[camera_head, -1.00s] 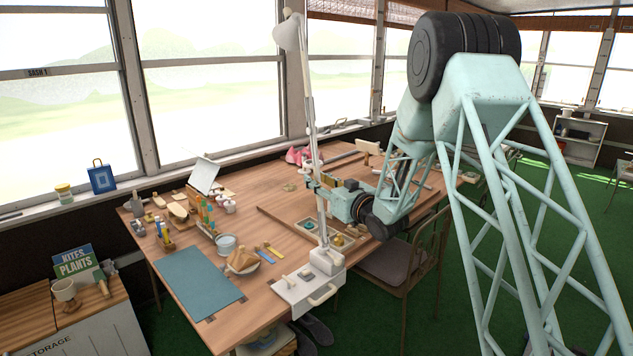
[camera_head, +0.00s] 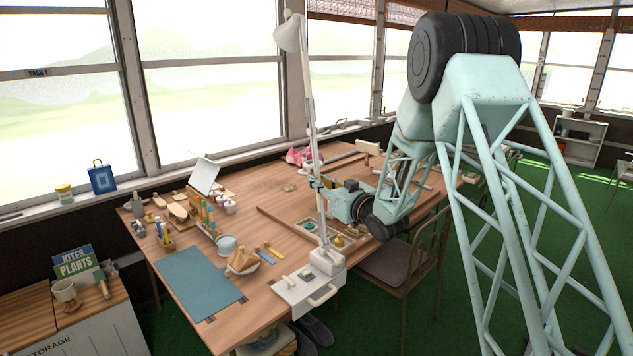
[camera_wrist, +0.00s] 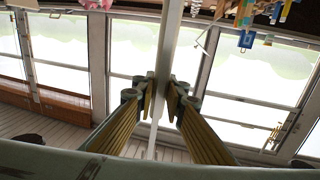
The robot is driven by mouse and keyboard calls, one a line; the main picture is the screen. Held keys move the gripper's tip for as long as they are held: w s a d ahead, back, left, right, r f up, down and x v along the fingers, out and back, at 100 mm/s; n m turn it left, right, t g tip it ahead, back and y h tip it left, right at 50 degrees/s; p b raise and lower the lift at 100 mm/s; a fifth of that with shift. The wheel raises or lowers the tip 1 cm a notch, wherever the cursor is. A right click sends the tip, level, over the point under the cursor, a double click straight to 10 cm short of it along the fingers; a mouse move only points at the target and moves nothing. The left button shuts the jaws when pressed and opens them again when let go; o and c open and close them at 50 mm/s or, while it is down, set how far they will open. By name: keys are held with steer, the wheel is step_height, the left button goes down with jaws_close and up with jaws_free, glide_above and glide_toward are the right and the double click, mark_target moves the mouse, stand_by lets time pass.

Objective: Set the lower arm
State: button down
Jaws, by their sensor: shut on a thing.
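The lamp stands at the table's front right corner, with a white base (camera_head: 326,260), a white lower arm (camera_head: 322,215), a thin upper arm (camera_head: 309,100) and a white shade (camera_head: 290,36) at the top. The lower arm rises nearly upright from the base. My gripper (camera_head: 318,184) reaches in from the right and is shut on the lower arm, partway up. In the wrist view the yellow-padded fingers of my gripper (camera_wrist: 160,88) close on both sides of the white arm (camera_wrist: 169,40). The contact is partly hidden by the fingers.
A white control box (camera_head: 305,292) with a handle sits at the table's front edge. A chair (camera_head: 390,262) stands at the right.

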steer(key=shift+w+a+p, duration=0.15)
steer(key=shift+w+p, duration=0.2)
stand_by(0.7)
